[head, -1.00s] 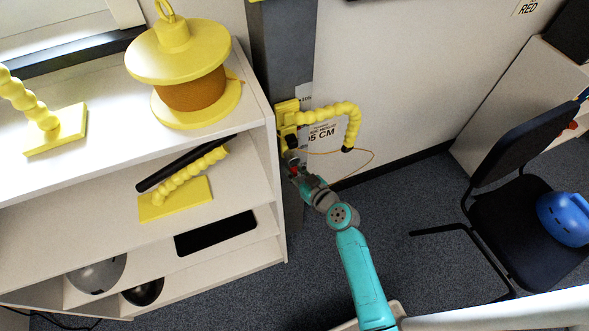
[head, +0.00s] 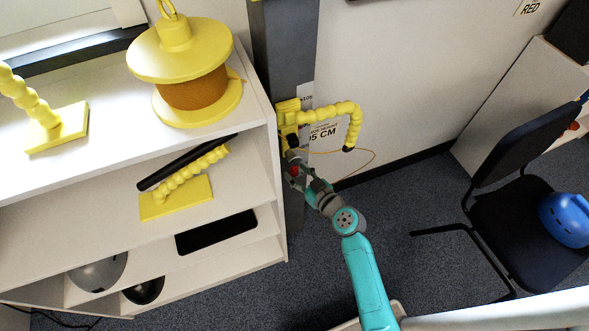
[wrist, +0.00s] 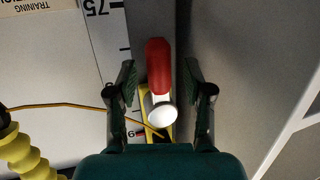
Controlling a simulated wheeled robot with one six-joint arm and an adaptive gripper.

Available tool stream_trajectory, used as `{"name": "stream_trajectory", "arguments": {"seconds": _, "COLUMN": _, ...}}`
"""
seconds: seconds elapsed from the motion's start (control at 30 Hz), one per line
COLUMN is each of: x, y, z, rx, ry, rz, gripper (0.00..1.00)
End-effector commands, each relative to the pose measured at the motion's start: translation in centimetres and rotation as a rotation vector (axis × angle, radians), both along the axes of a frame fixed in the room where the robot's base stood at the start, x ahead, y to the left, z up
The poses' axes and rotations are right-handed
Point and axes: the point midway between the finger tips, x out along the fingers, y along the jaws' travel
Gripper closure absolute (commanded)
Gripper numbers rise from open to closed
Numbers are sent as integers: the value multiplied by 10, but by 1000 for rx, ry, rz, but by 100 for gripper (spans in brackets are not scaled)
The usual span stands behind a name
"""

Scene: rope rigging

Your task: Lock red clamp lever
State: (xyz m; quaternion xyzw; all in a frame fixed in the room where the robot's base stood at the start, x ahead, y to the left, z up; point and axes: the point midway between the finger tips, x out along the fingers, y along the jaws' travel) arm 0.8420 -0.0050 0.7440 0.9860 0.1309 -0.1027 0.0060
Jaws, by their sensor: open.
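The red clamp lever (wrist: 158,66) shows in the wrist view between the two fingers of my gripper (wrist: 159,85), with a white round end (wrist: 162,114) below it. The fingers stand apart on either side of it, with gaps, and do not appear to touch it. In the head view the lever (head: 294,170) is a small red patch at the grey post, partly hidden by my gripper (head: 297,176). The yellow clamp (head: 288,117) with its bent segmented arm (head: 340,112) is on the post above the lever.
A white shelf unit (head: 262,115) stands close to the left of the grey post (head: 283,50). A thin yellow-orange line (head: 372,163) loops to the right of the clamp. A dark chair (head: 515,220) with a blue helmet (head: 568,218) stands at the right. Floor between is clear.

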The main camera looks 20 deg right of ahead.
Motion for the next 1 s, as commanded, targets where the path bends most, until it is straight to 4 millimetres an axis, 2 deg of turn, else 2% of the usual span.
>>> {"name": "stream_trajectory", "arguments": {"seconds": 0.3, "x": -61, "y": -17, "z": 12, "rx": 2, "ry": 2, "rz": -5, "gripper": 49}}
{"name": "stream_trajectory", "arguments": {"seconds": 0.5, "x": -85, "y": -24, "z": 18, "rx": 1, "ry": 0, "rz": -2, "gripper": 49}}
{"name": "stream_trajectory", "arguments": {"seconds": 0.7, "x": -93, "y": -25, "z": 21, "rx": 1, "ry": -2, "rz": -1, "gripper": 49}}
{"name": "stream_trajectory", "arguments": {"seconds": 1.0, "x": -93, "y": -25, "z": 21, "rx": 1, "ry": -1, "rz": 0, "gripper": 49}}
